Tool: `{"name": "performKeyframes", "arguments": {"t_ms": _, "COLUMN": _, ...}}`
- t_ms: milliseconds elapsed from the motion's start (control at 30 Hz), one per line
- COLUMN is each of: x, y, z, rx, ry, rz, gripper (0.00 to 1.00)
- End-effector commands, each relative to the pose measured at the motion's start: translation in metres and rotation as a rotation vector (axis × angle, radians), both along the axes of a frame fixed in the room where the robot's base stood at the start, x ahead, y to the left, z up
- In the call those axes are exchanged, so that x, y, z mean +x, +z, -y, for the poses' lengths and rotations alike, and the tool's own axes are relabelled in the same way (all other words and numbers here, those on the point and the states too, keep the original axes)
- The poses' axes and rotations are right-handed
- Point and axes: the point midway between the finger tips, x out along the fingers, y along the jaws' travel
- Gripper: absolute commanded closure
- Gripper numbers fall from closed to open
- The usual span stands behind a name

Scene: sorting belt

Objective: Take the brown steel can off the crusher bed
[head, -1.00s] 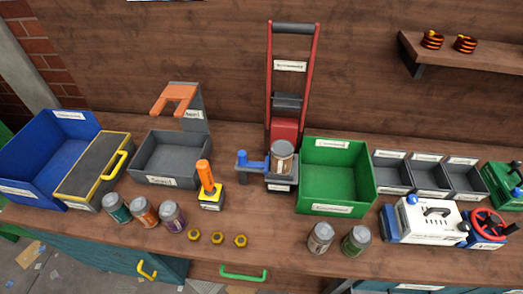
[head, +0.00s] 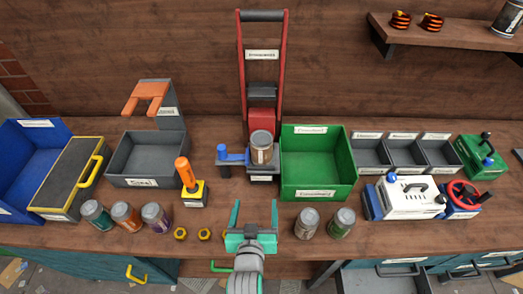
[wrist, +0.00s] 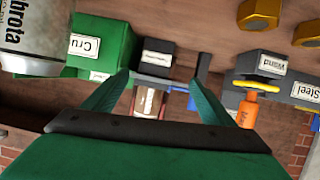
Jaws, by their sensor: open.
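The brown steel can (head: 262,150) with a silver lid stands upright on the grey crusher bed (head: 264,174), at the foot of the red-framed crusher (head: 263,123). My gripper (head: 255,206) is in front of the crusher, over the front of the bench. Its two teal fingers are spread and point towards the crusher, with nothing between them. In the wrist view, which looks upside down, part of the can (wrist: 148,102) shows beyond and between the fingers (wrist: 158,98); the gripper body hides some of that area. The can and fingers are apart.
A blue handle (head: 222,152) stands just left of the crusher bed, and a green bin (head: 318,190) is close on its right. An orange-handled tool (head: 187,176) stands further left.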

Motion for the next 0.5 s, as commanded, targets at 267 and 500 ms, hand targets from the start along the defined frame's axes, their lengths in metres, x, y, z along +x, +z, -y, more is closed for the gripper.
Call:
{"name": "performKeyframes", "arguments": {"t_ms": 267, "x": 0.060, "y": 0.061, "z": -0.003, "rx": 0.019, "ry": -0.075, "rz": -0.022, "gripper": 0.22}}
{"name": "performKeyframes", "arguments": {"t_ms": 500, "x": 0.086, "y": 0.109, "z": -0.005, "rx": 0.053, "ry": -0.140, "rz": -0.047, "gripper": 0.22}}
